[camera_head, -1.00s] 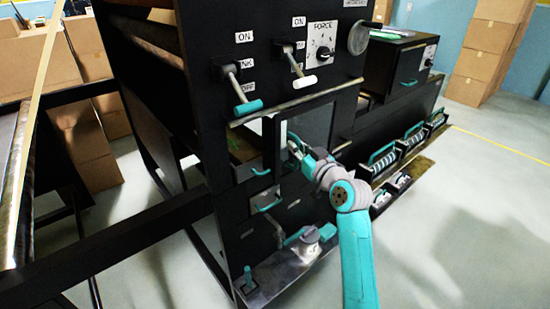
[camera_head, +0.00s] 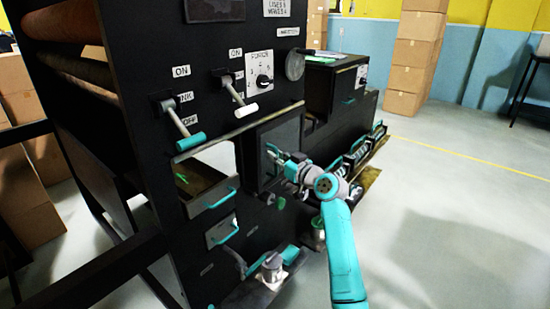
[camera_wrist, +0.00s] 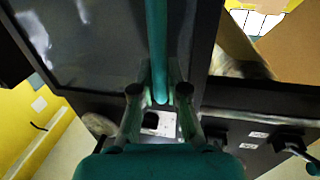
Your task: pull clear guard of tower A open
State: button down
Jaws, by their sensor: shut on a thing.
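The guard (camera_head: 283,135) is a dark, glossy framed panel on the front of the black machine, below a metal rail. In the wrist view the panel (camera_wrist: 80,40) fills the upper left, with a teal bar handle (camera_wrist: 158,45) along its edge. My gripper (camera_head: 273,153) is shut on this handle; its fingers (camera_wrist: 160,95) stand on both sides of the bar. To the right of the panel edge, the wrist view shows an opening with a brown surface inside. The gripper hides part of the handle in the head view. I cannot read a tower letter.
Above are levers with teal (camera_head: 191,141) and white (camera_head: 245,110) grips and the FORCE knob (camera_head: 263,81). Teal-handled drawers (camera_head: 213,200) sit lower left of the guard. A metal knob (camera_head: 271,265) stands on a low ledge. Open floor (camera_head: 440,230) lies to the right.

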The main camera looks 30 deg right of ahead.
jog(key=c, duration=1.2)
grip_release()
jog(key=s, duration=0.4)
jog(key=s+d, duration=0.1)
jog(key=s, duration=0.7)
jog(key=shift+d, duration=0.2)
